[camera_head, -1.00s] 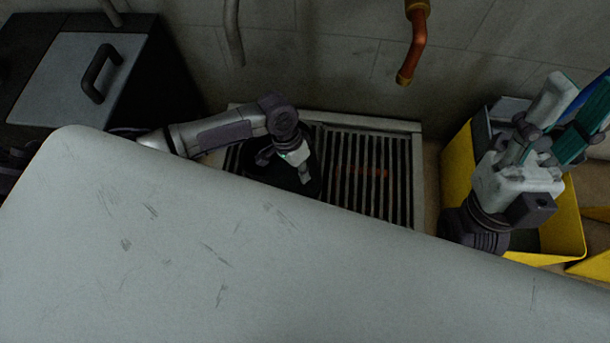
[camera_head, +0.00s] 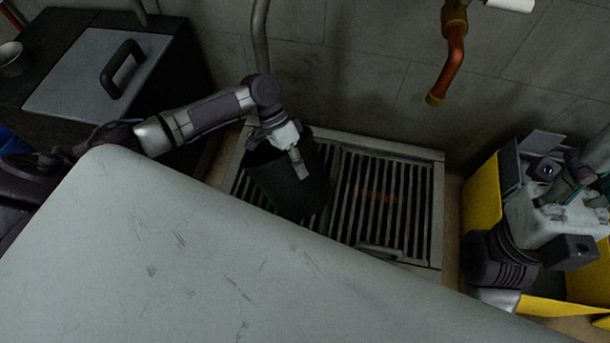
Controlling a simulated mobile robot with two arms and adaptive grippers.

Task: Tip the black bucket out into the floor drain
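The black bucket (camera_head: 286,187) stands over the left part of the floor drain (camera_head: 438,215), a slatted metal grate in a pale frame. The bucket looks slightly tilted in the picture; its contents are hidden in the dark. My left gripper (camera_head: 297,156) is at the bucket's rim, with one pale finger down the outside wall. The other finger is hidden, but the gripper appears shut on the rim. My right gripper (camera_head: 578,172) is at the right edge, over the yellow container and away from the bucket; its fingertips are not clear.
A copper pipe (camera_head: 449,62) and a grey pipe (camera_head: 261,36) come down along the wall behind the drain. A dark box with a handled grey lid (camera_head: 90,72) stands at left. The yellow container (camera_head: 483,197) is right of the drain. A pale scuffed surface (camera_head: 170,260) fills the foreground.

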